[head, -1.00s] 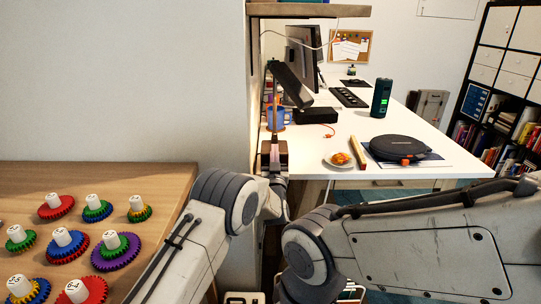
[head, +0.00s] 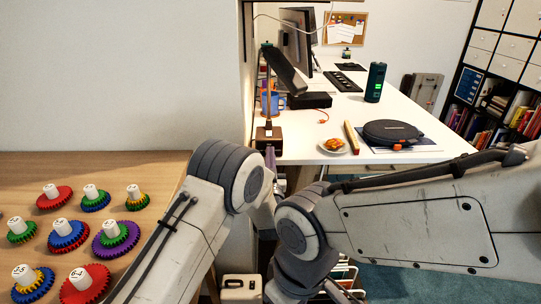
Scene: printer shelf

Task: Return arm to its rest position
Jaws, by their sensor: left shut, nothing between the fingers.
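My left arm (head: 225,180) comes up from the bottom left, bends at the elbow beside the wall's end, and its forearm points away towards the desk. My left gripper (head: 270,163) is mostly hidden behind that elbow, near the desk's front left corner. It is shut and appears empty. My right arm (head: 410,225) reaches in from the right and bends downward at its elbow (head: 298,230). My right gripper is outside the picture.
A wooden table (head: 150,168) with several coloured gears is at left. A bookshelf (head: 500,85) stands at right.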

